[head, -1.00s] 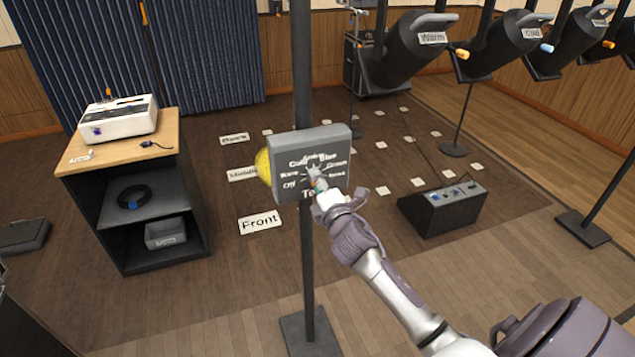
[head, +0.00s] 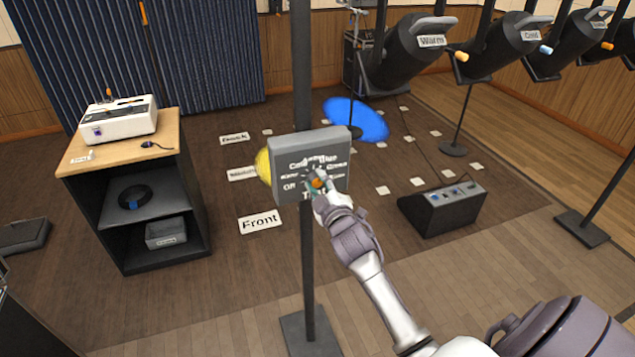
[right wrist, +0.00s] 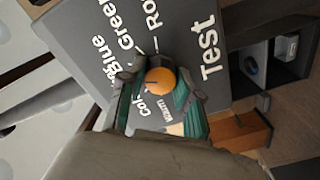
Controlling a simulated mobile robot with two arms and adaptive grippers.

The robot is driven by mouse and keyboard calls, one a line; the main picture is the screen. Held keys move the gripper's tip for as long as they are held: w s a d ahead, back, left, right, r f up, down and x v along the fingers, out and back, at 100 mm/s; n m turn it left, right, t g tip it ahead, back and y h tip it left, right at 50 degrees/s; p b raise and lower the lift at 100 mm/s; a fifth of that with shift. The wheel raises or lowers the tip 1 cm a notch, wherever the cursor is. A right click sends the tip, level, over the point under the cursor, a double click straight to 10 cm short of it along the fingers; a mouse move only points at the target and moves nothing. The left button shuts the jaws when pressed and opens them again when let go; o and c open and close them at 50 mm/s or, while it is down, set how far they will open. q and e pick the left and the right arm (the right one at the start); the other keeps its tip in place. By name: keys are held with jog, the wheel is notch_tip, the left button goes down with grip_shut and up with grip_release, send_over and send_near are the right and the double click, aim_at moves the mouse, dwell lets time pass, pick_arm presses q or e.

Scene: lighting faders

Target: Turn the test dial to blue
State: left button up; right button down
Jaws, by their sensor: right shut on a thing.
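The test box (head: 295,152) is a grey panel on a dark upright pole, with white words around its dial, including Blue, Green and Off. The dial (right wrist: 160,81) shows as an orange knob with a short dark line in the right wrist view. My right gripper (head: 318,184) is at the front of the box, shut on the dial, with a finger on either side of it. The fingers hide part of the lettering. A blue patch of light (head: 356,118) lies on the floor behind the box. My left gripper is not in view.
A yellow lamp (head: 263,165) sticks out from the box's left side. A wooden-topped shelf unit (head: 165,128) stands at left, a fader console (head: 440,212) on the floor at right. Large spotlights (head: 405,52) hang at upper right.

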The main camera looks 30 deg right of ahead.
jog(key=shift+m, duration=0.9)
jog(key=c, duration=0.8)
grip_release()
jog(key=shift+s, duration=0.1)
jog(key=v, duration=1.1)
jog(key=shift+s, duration=0.35)
jog(key=shift+f, duration=0.15)
